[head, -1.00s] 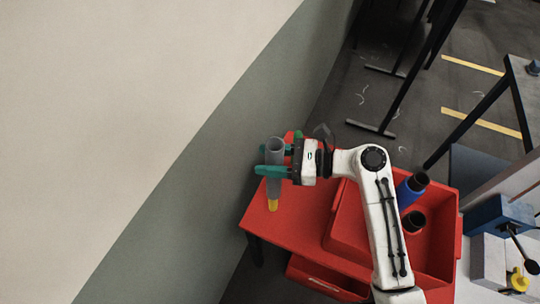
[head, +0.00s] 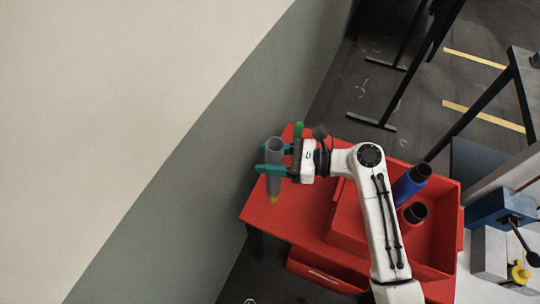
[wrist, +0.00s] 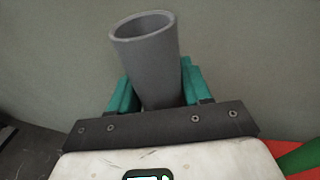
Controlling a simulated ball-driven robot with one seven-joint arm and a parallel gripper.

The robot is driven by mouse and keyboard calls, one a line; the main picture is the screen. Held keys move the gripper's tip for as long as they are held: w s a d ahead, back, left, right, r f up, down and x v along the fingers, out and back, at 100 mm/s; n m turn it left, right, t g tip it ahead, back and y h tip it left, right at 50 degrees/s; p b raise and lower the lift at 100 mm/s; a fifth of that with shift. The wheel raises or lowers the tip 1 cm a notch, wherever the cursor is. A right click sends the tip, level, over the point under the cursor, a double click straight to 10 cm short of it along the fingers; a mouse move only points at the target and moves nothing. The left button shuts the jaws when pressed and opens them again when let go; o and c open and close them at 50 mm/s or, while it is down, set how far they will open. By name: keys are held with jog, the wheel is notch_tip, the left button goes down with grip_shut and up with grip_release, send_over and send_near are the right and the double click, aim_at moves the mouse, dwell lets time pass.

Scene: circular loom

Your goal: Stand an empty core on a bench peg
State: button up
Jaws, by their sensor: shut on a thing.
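My gripper (head: 265,160) is shut on a grey hollow core (head: 274,186), with one teal finger on each side. The core is roughly upright over the red bench (head: 306,220), and its open top faces the camera. In the wrist view the core (wrist: 150,55) leans slightly left between the fingers and its inside looks empty. A yellow peg (head: 274,199) shows as a small tip of colour at the core's lower end. Whether the core is around the peg or just in front of it is hard to tell. A green peg (head: 299,130) stands behind the gripper.
A wall (head: 215,170) stands close to the left of the bench. The bench's front left part is clear.

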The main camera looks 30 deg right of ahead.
jog(key=shift+f, duration=0.15)
jog(key=shift+f+b, duration=0.95)
jog(key=shift+f, duration=1.75)
jog(key=o, duration=1.3)
jog(key=shift+c, duration=0.2)
jog(key=b+v, duration=0.1)
jog(key=v, duration=0.6)
jog(key=shift+s+d, duration=0.15)
jog(key=shift+d, duration=0.05)
